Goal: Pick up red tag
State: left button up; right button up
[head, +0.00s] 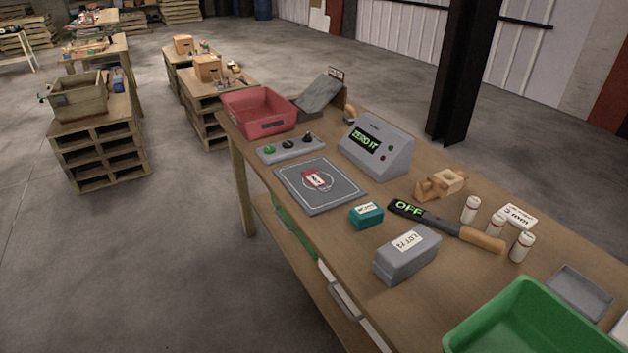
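A small red tag (316,178) with a white label lies near the middle of a dark grey square plate (308,200) on the wooden workbench. A white outline and ring are marked on the plate around it. The writing on the tag is too small to read. Neither of my grippers is in view, and nothing touches or covers the tag.
A grey control strip (290,148) and red bin (260,112) stand behind the plate. A "ZERO IT" display box (376,147), teal box (366,215), "OFF" wand (440,222), grey "LOT 12" box (406,258), white bottles (497,224) and green bin (520,325) stand to the right.

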aim_at(310, 175)
jog(key=i+j+z, duration=0.25)
jog(key=i+j, duration=0.15)
jog(key=j, duration=0.3)
jog(key=i+j+z, duration=0.15)
jog(key=j, duration=0.25)
jog(key=i, duration=0.05)
